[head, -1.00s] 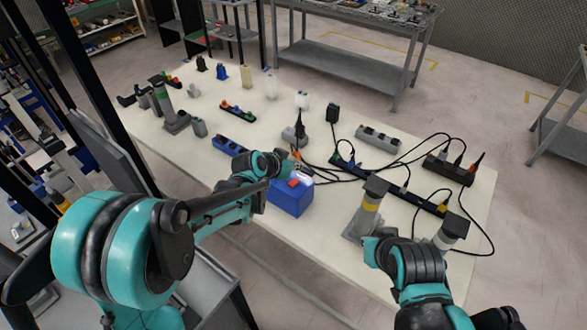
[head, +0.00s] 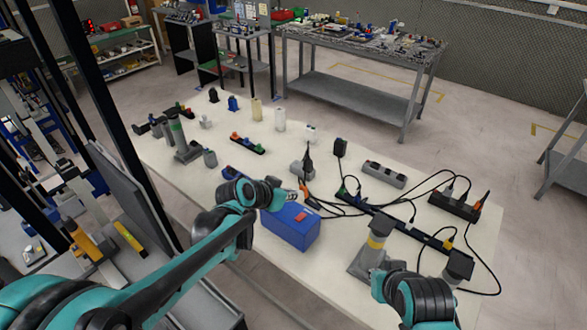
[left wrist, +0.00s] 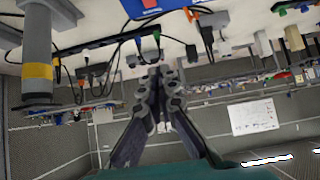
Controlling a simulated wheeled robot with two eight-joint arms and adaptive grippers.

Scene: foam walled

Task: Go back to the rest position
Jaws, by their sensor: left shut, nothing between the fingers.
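My left gripper (head: 284,193) is at the end of the arm from the left, over the far left edge of the blue box in the head view. In the left wrist view its dark fingers (left wrist: 157,88) are together with nothing between them. The blue box (head: 290,229) stands at the table's near edge with a red piece on top. Whether the gripper touches the box cannot be told.
The white table (head: 335,268) holds power strips with black cables (head: 453,206), a grey post with a green band (head: 179,138) and several small parts. A grey metal bench (head: 365,95) stands behind. A dark upright frame (head: 110,110) is close to my left arm.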

